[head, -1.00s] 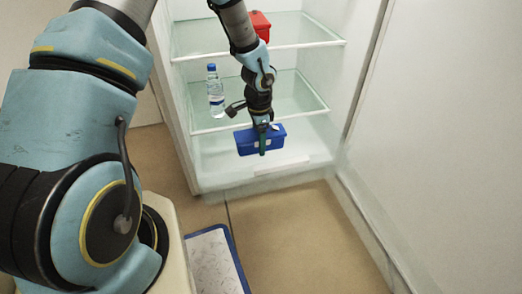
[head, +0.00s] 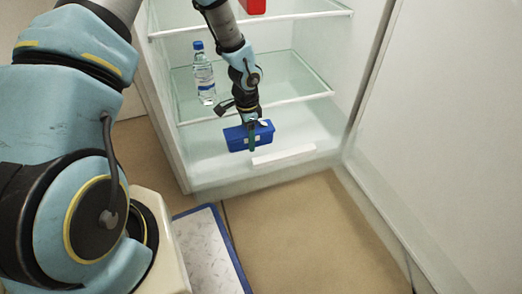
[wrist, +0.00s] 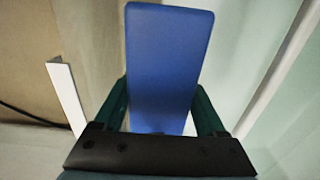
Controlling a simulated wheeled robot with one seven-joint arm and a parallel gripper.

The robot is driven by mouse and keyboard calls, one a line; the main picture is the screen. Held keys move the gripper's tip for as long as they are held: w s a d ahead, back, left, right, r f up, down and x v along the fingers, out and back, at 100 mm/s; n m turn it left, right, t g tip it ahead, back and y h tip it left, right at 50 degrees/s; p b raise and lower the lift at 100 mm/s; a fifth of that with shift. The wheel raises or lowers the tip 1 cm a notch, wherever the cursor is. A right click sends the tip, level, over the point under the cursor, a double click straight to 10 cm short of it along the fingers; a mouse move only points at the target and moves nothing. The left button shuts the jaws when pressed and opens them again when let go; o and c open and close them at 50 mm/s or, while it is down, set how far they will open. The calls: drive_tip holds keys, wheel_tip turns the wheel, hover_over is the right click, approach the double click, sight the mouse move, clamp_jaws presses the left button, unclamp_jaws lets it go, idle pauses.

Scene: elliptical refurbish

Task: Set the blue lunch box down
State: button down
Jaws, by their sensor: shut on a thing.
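The blue lunch box (head: 238,141) is a small blue box in the lower part of the open fridge, under the middle glass shelf. My gripper (head: 251,140) is shut on it and reaches down to it from above. In the wrist view the lunch box (wrist: 168,60) fills the space between the two green fingers of my gripper (wrist: 162,105). A white bar lies low beside the box. I cannot tell whether the underside of the box touches the fridge floor.
A water bottle (head: 204,74) stands on the middle glass shelf (head: 295,88), left of my arm. A red box (head: 253,6) is on the upper shelf. The white fridge floor (head: 310,130) is clear to the right. A blue-edged white panel (head: 205,255) lies below.

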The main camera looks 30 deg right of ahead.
wheel_tip(320, 180, down, 13)
drive_tip(key=b, duration=0.7)
drive_tip(key=shift+f, duration=0.2)
drive_tip(key=shift+r, duration=0.1)
unclamp_jaws()
wheel_tip(320, 180, up, 12)
drive_tip(key=p, duration=0.6)
drive_tip(key=shift+p, duration=0.35)
drive_tip(key=shift+r, duration=0.1)
